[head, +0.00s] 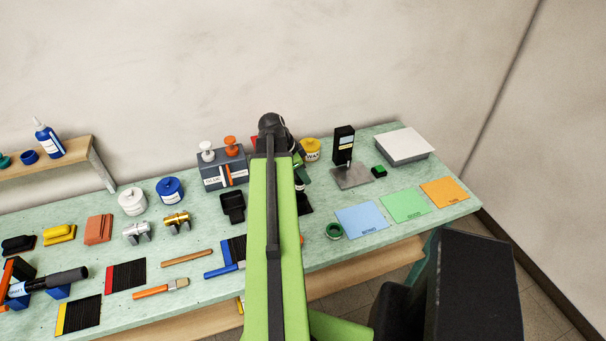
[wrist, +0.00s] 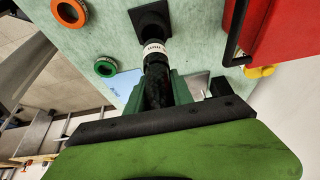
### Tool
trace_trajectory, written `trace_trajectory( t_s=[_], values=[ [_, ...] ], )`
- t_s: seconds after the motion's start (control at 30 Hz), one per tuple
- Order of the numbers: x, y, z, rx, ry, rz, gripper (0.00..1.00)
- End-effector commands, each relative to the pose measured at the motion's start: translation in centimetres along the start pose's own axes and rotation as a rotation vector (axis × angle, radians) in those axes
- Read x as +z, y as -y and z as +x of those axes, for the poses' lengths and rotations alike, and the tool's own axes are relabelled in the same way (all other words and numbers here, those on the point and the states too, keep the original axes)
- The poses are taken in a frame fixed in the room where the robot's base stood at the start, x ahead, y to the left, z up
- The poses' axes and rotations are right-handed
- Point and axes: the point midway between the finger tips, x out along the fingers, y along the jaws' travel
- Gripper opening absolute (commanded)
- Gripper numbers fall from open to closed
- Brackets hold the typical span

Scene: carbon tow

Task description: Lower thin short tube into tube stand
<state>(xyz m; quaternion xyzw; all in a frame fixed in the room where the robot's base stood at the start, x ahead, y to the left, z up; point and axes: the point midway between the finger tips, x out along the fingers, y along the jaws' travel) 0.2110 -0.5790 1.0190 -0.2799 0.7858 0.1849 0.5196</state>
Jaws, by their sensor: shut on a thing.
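My gripper (wrist: 160,90) has green jaws shut around a thin black tube (wrist: 154,68) with a white printed band. The tube points away from the wrist camera toward a black square tube stand (wrist: 150,15). The tube's far end overlaps the stand in this view, and I cannot tell whether it is inside or just above it. In the head view my green arm covers most of the gripper. Part of the dark tube (head: 301,172) shows at its right, with a dark edge of the stand (head: 306,203) below.
A green ring (wrist: 104,66) and an orange ring (wrist: 70,12) lie beside the stand. Blue, green and orange mats (head: 404,205) lie to the right. A black instrument (head: 344,146) stands behind. A grey rack (head: 222,172) with plungers and a black tray (head: 232,206) are at left.

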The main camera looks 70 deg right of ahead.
Motion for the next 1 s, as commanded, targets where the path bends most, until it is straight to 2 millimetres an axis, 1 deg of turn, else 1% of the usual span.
trace_trajectory(
  t_s=[0.03,0.1,0.27,1.0],
  values=[
    [0.5,0.0,1.2,0.000,0.000,0.000,0.00],
    [0.8,0.0,1.9,0.000,0.000,-0.001,0.00],
    [1.2,0.0,2.8,0.000,0.000,-0.001,0.00],
    [1.3,0.0,2.8,-0.001,0.000,-0.002,0.00]
  ],
)
